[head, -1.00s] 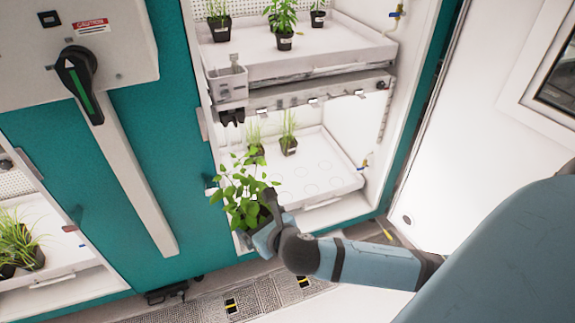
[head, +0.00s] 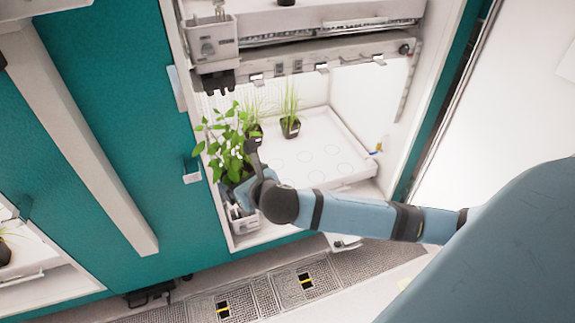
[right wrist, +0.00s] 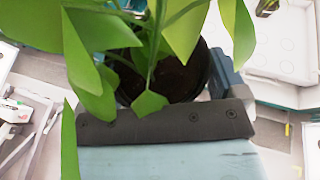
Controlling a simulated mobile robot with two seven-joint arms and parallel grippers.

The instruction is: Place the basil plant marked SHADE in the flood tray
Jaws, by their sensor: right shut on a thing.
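A leafy basil plant (head: 226,146) is held by my right gripper (head: 249,172) at the left side of the lower chamber opening. In the right wrist view its green leaves (right wrist: 96,35) and dark pot with soil (right wrist: 165,78) fill the middle, and the gripper is shut on the pot. No SHADE marking is readable. The white flood tray (head: 335,165) is on the lower shelf, with ring marks on its bare floor. The plant is in front of the tray's left part and hides it. My left gripper is not in view.
Two grassy pots stand at the tray's back left, one (head: 290,127) clear and one (head: 255,130) partly behind the basil. An upper shelf edge with clips (head: 300,68) and a grey box (head: 210,42) hang above. The tray's middle and right are free.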

